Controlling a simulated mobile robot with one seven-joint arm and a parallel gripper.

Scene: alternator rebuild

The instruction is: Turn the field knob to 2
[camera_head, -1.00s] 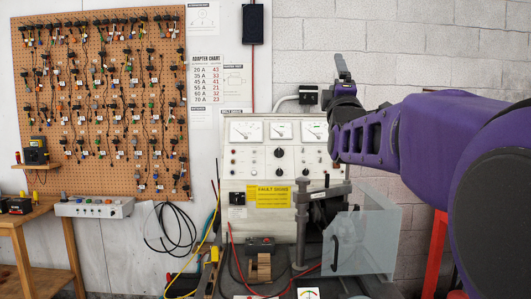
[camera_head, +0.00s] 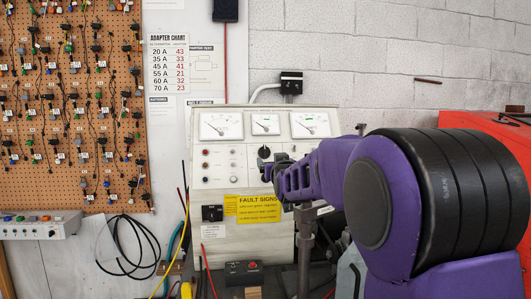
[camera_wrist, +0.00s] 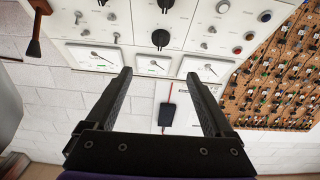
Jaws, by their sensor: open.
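The test bench panel (camera_head: 220,178) carries a row of gauges with dark round knobs below them. One black knob (camera_head: 264,152) shows below the middle gauge (camera_head: 265,124); in the wrist view, which is upside down, it appears as the black knob (camera_wrist: 160,38) just beyond my fingertips. Another black knob (camera_wrist: 163,4) is at that view's top edge. I cannot read which is the field knob or its setting. My gripper (camera_wrist: 158,75) is open and empty, pointing toward the panel, with no visible contact. In the head view my arm covers the panel's right part.
A black selector knob (camera_head: 212,213) sits beside a yellow fault sign (camera_head: 258,208). A vertical metal post (camera_head: 305,250) stands before the panel. A pegboard of parts (camera_head: 75,100) hangs at left, and a red cabinet (camera_head: 490,130) stands at right. Cables hang near the bench.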

